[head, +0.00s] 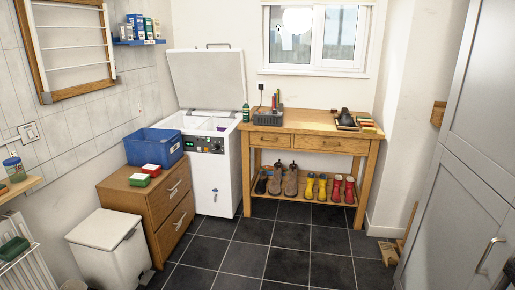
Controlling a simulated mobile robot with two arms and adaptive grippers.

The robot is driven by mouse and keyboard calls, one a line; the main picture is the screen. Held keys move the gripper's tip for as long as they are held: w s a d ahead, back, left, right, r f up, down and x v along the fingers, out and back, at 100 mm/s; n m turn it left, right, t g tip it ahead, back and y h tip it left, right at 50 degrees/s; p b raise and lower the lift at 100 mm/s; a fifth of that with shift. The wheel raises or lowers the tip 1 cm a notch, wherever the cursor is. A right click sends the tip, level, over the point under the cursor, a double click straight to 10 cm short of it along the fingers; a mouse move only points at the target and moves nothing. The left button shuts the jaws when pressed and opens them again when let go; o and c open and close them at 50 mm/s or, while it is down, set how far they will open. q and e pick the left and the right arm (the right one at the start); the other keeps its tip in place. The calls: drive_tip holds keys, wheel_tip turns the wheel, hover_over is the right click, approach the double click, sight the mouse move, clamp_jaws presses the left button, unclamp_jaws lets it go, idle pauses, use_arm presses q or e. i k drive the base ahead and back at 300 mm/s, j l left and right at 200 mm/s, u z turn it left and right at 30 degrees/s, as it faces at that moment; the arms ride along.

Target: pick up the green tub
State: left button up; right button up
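No gripper of mine shows in the head view. Several small green things are in view, and I cannot tell for sure which is the tub. A small green and white container (139,180) lies on top of the wooden drawer cabinet (160,208), in front of a red one (151,170). A dark green block-like thing (13,249) rests on the white radiator at the lower left. A slim green bottle or can (246,113) stands at the left end of the wooden workbench (300,126).
A blue crate (153,147) sits at the back of the cabinet. A white chest with its lid open (212,170) stands behind. A white bin (105,245) is in front. Boots (291,180) line the bench's lower shelf. A grey cupboard (465,170) is right. Dark tiled floor (270,250) is clear.

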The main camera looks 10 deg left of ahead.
sight(137, 179)
drive_tip(key=i+j+u, duration=0.1)
drive_tip(key=i+u, duration=0.2)
drive_tip(key=i, duration=0.35)
drive_tip(key=i+u, duration=0.25)
drive_tip(key=i, duration=0.4)
drive_tip(key=i+l+u, duration=0.3)
drive_tip(key=i, duration=0.35)
drive_tip(key=j, duration=0.1)
